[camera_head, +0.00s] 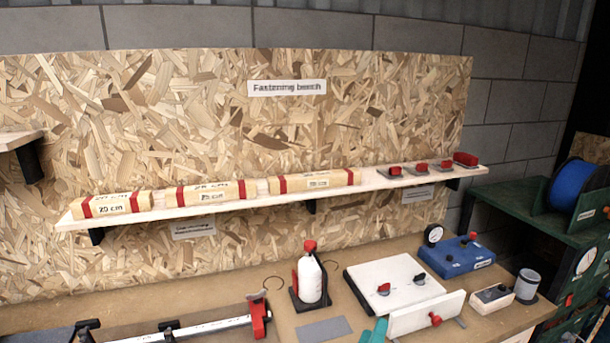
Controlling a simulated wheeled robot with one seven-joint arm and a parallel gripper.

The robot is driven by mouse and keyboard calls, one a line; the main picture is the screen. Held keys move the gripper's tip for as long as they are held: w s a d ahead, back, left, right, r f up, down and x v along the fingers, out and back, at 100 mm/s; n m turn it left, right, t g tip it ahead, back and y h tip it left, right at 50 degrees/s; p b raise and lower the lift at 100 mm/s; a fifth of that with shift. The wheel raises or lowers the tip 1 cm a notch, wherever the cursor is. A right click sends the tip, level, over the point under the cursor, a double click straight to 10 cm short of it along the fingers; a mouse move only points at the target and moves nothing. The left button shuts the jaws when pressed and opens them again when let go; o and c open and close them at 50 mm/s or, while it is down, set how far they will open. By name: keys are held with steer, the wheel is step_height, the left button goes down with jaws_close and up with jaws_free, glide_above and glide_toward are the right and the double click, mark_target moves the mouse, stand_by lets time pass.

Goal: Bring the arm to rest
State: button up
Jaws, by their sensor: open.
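My arm and my gripper do not show in the head view. The view takes in a workbench (285,313) in front of a chipboard panel (370,110) with a sign reading "Fastening bench" (287,87). No part that I am sure is mine is in the picture.
A shelf (228,206) holds wooden blocks (211,193) and small red-topped parts (420,168). On the bench are a bar clamp (190,328), a white bottle (310,279), a white board (395,284), a blue box (456,257) and a teal thing (375,332), cut off below. A green rack (520,212) holds a blue spool (578,186).

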steer(key=s+a+f+n+y, duration=0.1)
steer(key=s+a+f+y, duration=0.35)
steer(key=s+f, duration=0.4)
steer(key=s+a+f+n+y, duration=0.1)
steer(key=s+a+f+y, duration=0.3)
steer(key=s+f, duration=0.5)
steer(key=s+a+f+m, duration=0.1)
steer(key=s+m, duration=0.2)
steer(key=s, duration=0.3)
steer(key=s+a+f+m+g+y, duration=0.1)
steer(key=s+a+m, duration=0.1)
steer(key=s, duration=0.4)
steer(key=s+a+f+m, duration=0.1)
steer(key=s+a+m, duration=0.1)
steer(key=s, duration=0.5)
steer(key=shift+f+m+g, duration=0.3)
steer(key=shift+f+m, duration=0.05)
steer(key=shift+m, duration=0.55)
steer(key=shift+w, duration=0.15)
steer(key=shift+c, duration=0.7)
